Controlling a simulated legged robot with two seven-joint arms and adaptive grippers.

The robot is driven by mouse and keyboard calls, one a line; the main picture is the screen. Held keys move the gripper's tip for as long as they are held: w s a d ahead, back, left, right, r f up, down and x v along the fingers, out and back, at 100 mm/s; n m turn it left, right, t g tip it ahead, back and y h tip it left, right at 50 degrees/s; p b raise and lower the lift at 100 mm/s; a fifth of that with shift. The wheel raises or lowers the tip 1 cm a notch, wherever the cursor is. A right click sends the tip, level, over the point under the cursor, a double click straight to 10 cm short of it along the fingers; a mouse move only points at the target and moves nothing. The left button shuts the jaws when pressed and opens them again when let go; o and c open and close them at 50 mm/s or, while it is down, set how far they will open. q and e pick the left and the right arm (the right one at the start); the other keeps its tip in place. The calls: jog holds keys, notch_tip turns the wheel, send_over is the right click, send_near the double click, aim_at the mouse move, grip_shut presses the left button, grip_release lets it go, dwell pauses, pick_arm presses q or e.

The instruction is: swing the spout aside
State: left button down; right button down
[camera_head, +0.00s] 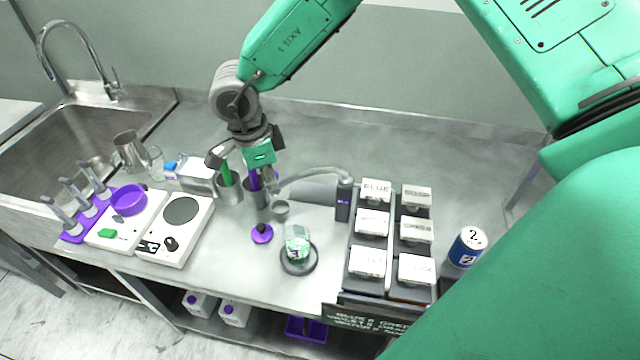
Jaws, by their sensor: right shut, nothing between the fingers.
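The spout (312,174) is a grey curved tube. My right gripper (262,168) comes down from above, just left of the spout's free end. It is shut and empty. I cannot tell whether it touches the spout. A glass beaker (298,244) with greenish contents stands on a dark round base in front of the spout. My left gripper is not in view.
Grey holders with a green handle (226,174) and a purple handle crowd the space below my gripper. A rack of labelled white boxes (371,222) stands right of the post. A blue can (467,247), white scales (176,229) and a sink (75,135) lie farther out.

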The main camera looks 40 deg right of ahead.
jog(key=shift+w, duration=0.1)
dwell(0.3)
jog(key=shift+w+d, duration=0.25)
jog(key=shift+w, duration=0.3)
jog(key=shift+w+d, duration=0.2)
jog(key=shift+w, duration=0.3)
jog(key=shift+w+d, duration=0.3)
jog(key=shift+w, duration=0.3)
jog(key=shift+s+a+r, duration=0.1)
jog(key=shift+s+r, duration=0.05)
jog(key=shift+r, duration=1.05)
jog(key=shift+s+a+r, duration=0.15)
jog(key=shift+r, duration=1)
jog(key=shift+s+a+r, duration=0.1)
jog(key=shift+s+r, duration=0.05)
jog(key=shift+r, duration=1.05)
